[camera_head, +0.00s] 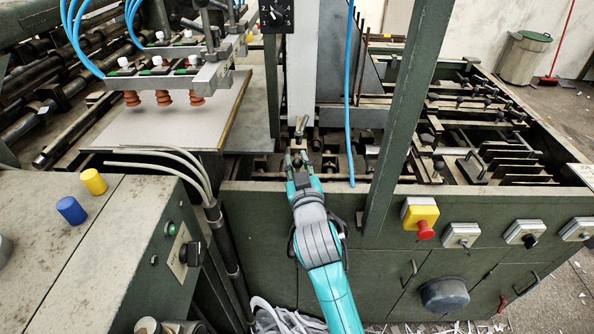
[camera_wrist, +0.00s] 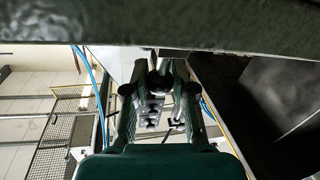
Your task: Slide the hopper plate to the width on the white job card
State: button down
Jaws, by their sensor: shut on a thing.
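A tall pale grey upright plate (camera_head: 301,75), which looks like the hopper plate, stands at the machine's near edge in the head view. A small metal handle or clamp (camera_head: 300,128) shows at its foot. My gripper (camera_head: 299,158) is at this foot, shut on the small fitting there. In the wrist view my gripper (camera_wrist: 157,92) has its two fingers on either side of a dark rounded part (camera_wrist: 160,80). The exact contact is partly hidden by the fingers. A white card edge (camera_head: 581,173) shows at the far right; its writing is not readable.
A green post (camera_head: 405,110) rises close to the right of my arm. A blue hose (camera_head: 349,100) hangs between them. Red suction cups (camera_head: 164,98) sit over a grey board (camera_head: 160,130) on the left. A red stop button (camera_head: 425,230) is on the front panel.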

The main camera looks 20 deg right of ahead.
jog(key=c, duration=0.9)
grip_release()
jog(key=shift+c, duration=0.2)
jog(key=s+a, duration=0.2)
jog(key=s, duration=0.9)
jog(key=shift+s+a, duration=0.2)
jog(key=shift+s, duration=0.2)
